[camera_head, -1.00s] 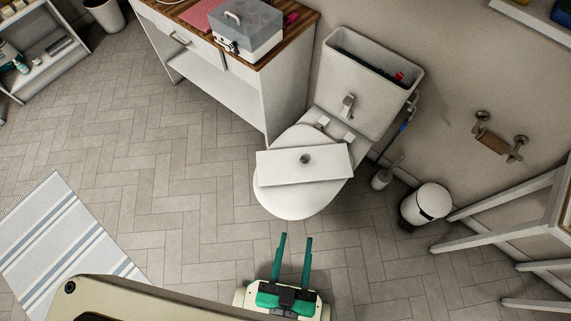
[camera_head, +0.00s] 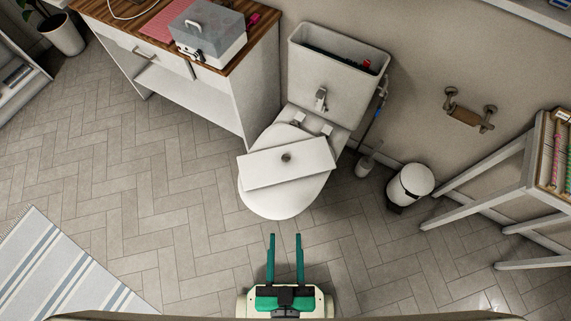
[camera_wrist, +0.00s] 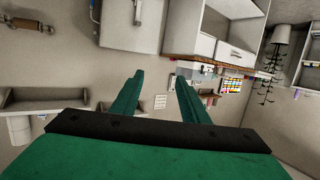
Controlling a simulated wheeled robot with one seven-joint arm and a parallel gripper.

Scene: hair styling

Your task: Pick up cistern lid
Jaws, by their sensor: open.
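The cistern lid (camera_head: 261,168) is a flat white rectangular slab with a round metal button in it. In the head view it lies slightly slanted across the closed toilet seat (camera_head: 272,207). The cistern (camera_head: 335,92) behind it is uncovered, with dark parts and a red piece inside. My gripper (camera_head: 285,237) has green fingers that are apart and empty. In the head view it shows below the toilet, with its fingers pointing up the picture toward it. In the wrist view the fingers (camera_wrist: 157,78) are spread with nothing between them, and the lid is not clearly visible there.
A white cabinet (camera_head: 250,95) with a wooden top and a grey box (camera_head: 207,38) stands left of the toilet. A toilet brush (camera_head: 365,166), a white bin (camera_head: 410,185) and a white-legged table (camera_head: 490,165) are at right.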

